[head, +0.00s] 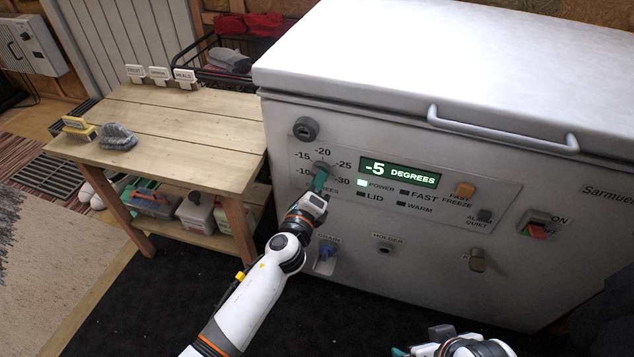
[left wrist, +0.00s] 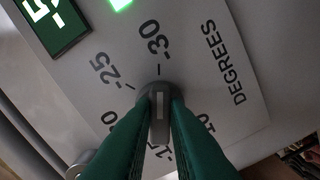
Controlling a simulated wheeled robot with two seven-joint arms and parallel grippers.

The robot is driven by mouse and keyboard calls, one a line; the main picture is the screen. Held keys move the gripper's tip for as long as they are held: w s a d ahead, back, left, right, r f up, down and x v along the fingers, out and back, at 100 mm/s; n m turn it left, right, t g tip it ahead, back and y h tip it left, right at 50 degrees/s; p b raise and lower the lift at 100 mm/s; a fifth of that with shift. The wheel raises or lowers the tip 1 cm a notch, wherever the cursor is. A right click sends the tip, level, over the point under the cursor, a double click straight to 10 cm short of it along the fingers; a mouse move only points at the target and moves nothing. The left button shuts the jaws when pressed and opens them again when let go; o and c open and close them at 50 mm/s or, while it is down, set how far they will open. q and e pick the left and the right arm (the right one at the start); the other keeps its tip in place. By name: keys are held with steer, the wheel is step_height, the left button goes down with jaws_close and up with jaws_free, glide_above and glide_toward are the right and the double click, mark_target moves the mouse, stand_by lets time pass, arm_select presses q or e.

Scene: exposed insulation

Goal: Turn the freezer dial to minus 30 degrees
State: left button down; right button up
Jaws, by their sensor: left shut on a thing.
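The freezer dial (head: 323,167) is a grey round knob on the front panel of the white chest freezer (head: 440,130), ringed by marks from -10 to -30. My left gripper (head: 319,181) is shut on the dial's raised grip, its green fingers on both sides. In the left wrist view, the dial (left wrist: 160,95) shows between the fingers; the white line on its grip points towards the tick at -30. The fingers partly hide the other numbers. The green display (head: 399,172) reads -5 degrees. My right gripper (head: 399,352) is partly cut off at the bottom edge, its opening unclear.
Beside the dial are an orange fast-freeze button (head: 465,190) and a red power switch (head: 537,230). A wooden table (head: 180,120) stands left of the freezer. The dark floor mat in front is clear.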

arm_select(q)
steer(key=shift+f, duration=0.15)
steer(key=c, duration=1.4)
jaws_free()
steer(key=shift+c, duration=0.2)
arm_select(e)
steer(key=shift+w+r, duration=0.1)
steer(key=shift+w, duration=0.1)
arm_select(q)
steer(key=p+v, duration=0.1)
steer(key=v, duration=1.1)
arm_select(e)
steer(key=shift+s+d+r+g, duration=0.15)
steer(key=shift+s+g, duration=0.1)
steer(key=shift+s, duration=0.25)
steer(key=shift+s+d+r+g, duration=0.1)
steer(key=shift+s+g, duration=0.15)
steer(key=shift+s, duration=0.2)
